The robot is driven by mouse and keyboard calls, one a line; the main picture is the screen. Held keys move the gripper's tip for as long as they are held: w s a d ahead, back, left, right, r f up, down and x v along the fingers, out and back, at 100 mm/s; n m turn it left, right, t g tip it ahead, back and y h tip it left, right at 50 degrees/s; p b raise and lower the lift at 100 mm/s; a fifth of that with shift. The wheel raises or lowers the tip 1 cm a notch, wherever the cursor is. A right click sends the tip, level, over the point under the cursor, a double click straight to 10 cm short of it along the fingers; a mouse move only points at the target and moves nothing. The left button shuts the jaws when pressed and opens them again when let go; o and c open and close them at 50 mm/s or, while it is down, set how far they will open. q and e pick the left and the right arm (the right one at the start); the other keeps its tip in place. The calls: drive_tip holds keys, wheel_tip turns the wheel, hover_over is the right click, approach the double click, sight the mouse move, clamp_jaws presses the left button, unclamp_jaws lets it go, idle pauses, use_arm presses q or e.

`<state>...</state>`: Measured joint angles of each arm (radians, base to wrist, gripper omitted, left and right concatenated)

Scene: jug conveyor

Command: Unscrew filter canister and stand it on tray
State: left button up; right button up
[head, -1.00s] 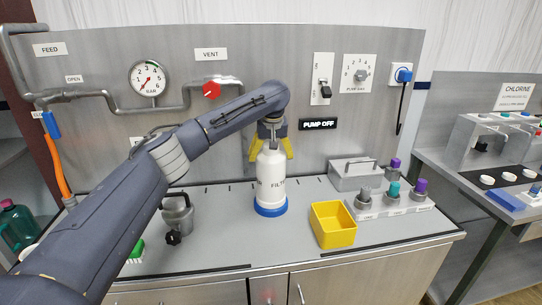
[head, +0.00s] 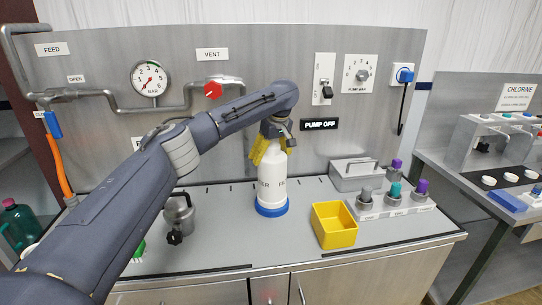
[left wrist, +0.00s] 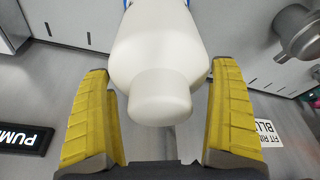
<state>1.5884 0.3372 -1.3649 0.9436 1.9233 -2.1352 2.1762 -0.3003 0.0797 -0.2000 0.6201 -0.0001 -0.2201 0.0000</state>
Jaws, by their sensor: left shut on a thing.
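In the left wrist view the canister's narrow white top (left wrist: 160,95) lies between the two yellow fingers (left wrist: 160,110). I cannot tell from the picture whether the foot is seated in the blue ring or joined to it. My right gripper is not in view.
The worktop in front of the canister is clear.

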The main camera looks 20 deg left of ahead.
use_arm(q)
drive_tip(key=shift+d, duration=0.1)
idle(0.3)
drive_tip(key=shift+s+n+g, duration=0.15)
drive_tip(key=shift+n+g, duration=0.25)
drive_tip(key=shift+n, duration=1.7)
drive_tip(key=o, duration=1.2)
